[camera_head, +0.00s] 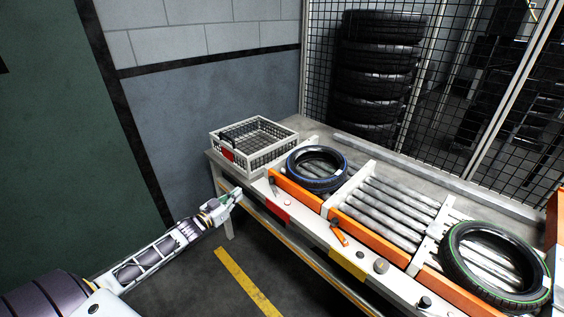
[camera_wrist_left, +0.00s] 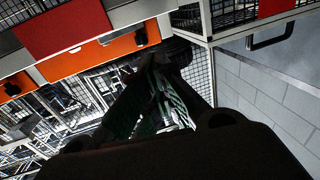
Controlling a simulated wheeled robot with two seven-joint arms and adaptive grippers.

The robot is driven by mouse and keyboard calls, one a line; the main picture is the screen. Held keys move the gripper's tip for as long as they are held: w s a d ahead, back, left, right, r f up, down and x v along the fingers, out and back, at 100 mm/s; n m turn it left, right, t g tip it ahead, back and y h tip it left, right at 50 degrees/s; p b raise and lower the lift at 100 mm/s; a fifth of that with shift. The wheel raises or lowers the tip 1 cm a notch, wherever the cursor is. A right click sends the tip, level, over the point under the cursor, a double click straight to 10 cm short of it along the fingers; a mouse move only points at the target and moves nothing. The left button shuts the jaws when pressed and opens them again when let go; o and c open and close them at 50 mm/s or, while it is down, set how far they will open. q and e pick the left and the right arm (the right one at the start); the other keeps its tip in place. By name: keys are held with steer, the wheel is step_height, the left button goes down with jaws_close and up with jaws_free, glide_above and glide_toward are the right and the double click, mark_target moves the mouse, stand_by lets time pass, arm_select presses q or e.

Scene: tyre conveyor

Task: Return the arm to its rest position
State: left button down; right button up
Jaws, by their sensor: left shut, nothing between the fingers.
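My left arm reaches in from the lower left of the head view. My left gripper (camera_head: 236,196) is shut and empty, at the near left corner of the conveyor table, in front of its edge and below the crate. In the left wrist view the shut fingers (camera_wrist_left: 165,70) show dark, with the orange edge of the table beyond them. My right gripper is not in view.
A grey basket (camera_head: 290,127) stands on the table's left end. A blue-striped tyre (camera_head: 292,165) and a green-striped tyre (camera_head: 452,262) lie on the roller conveyor (camera_head: 385,212). Stacked tyres (camera_head: 378,85) stand behind the mesh fence. Floor at lower left is clear.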

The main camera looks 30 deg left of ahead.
arm_select(q)
steer(key=s+a+f+m+g+y, duration=0.1)
steer(key=s+a+f+g+y, duration=0.25)
steer(key=a+f, duration=0.5)
steer(key=s+a+f+m+g+y, duration=0.2)
steer(key=s+a+f, duration=0.25)
steer(key=f, duration=0.65)
steer(key=s+a+f+n+g+y, duration=0.1)
steer(key=s+f+g, duration=0.2)
steer(key=s+f, duration=0.65)
steer(key=s+a+f+g, duration=0.2)
steer(key=s+f+g, duration=0.1)
steer(key=s+f, duration=0.7)
steer(key=s+d+f+g, duration=0.2)
steer(key=s+d+f, duration=0.45)
steer(key=s, duration=0.25)
steer(key=s+d+f+g, duration=0.2)
steer(key=s+d+f, duration=0.4)
steer(key=s+f, duration=0.25)
steer(key=s+d+f+h, duration=0.1)
steer(key=s+d+f, duration=0.1)
steer(key=d, duration=0.8)
steer(key=s+d+f+n+h, duration=0.1)
steer(key=s+d+f+h, duration=0.1)
steer(key=d, duration=0.9)
steer(key=shift+s+f+g, duration=0.15)
steer(key=shift+s+g, duration=0.05)
steer(key=shift+g, duration=0.25)
